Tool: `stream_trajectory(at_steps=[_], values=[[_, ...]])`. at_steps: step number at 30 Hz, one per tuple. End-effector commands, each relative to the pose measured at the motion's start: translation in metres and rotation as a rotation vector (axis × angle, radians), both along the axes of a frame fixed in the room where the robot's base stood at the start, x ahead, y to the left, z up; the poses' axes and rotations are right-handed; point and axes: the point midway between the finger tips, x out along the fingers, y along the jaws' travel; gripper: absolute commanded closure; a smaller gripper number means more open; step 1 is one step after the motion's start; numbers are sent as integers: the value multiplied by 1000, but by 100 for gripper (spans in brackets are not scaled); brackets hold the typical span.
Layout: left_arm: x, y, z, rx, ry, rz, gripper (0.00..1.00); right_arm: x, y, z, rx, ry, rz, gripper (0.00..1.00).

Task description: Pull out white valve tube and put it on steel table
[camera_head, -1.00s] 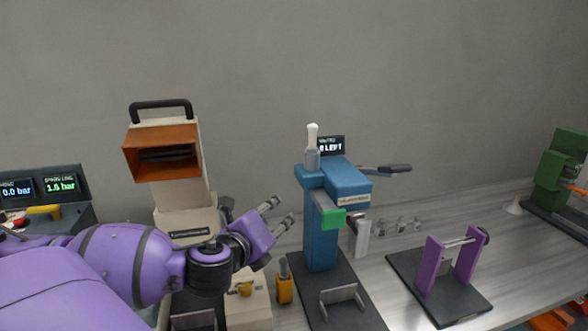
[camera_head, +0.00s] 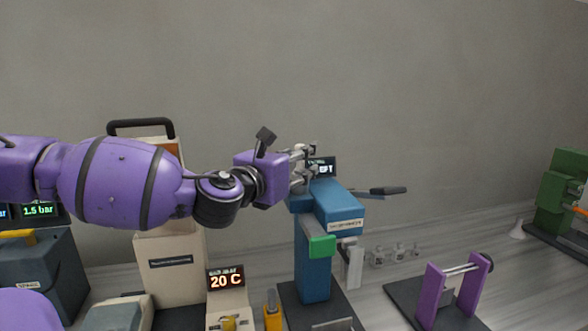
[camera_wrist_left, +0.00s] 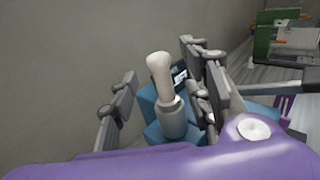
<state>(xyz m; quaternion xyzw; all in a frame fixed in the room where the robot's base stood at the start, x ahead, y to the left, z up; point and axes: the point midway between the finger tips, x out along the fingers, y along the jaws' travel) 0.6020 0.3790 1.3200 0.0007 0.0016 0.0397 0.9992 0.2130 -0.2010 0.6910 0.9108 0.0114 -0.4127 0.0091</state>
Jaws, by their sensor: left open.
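A white, round-ended tube (camera_wrist_left: 159,72) stands upright in a grey collar (camera_wrist_left: 172,117) on top of the blue machine (camera_head: 317,265). In the left wrist view it stands between the two spread fingers of my left gripper (camera_wrist_left: 162,95). The gripper is open, with a visible gap on the tube's left side; the right finger is nearer. In the head view my left gripper (camera_head: 302,168) is at the top of the blue machine, and its fingers mostly hide the tube. The steel table (camera_head: 465,240) is grey and streaked. My right gripper is not in view.
A lever (camera_head: 385,191) sticks out right of the blue machine. Several small clear pieces (camera_head: 395,255) and a purple stand (camera_head: 450,290) are to its right. A beige machine (camera_head: 175,265) is at left, a green machine (camera_head: 562,190) far right. Some table is free between the stands.

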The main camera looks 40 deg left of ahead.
Motion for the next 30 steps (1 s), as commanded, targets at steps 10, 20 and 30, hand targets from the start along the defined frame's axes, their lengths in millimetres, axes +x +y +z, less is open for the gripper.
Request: stream_trajectory(at_steps=[10, 20, 30], values=[[13, 1, 3, -1, -3, -1, 56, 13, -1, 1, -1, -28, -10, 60], [13, 1, 3, -1, -3, 0, 85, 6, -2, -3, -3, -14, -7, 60], [14, 4, 4, 1, -6, 8, 100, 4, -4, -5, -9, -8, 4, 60]])
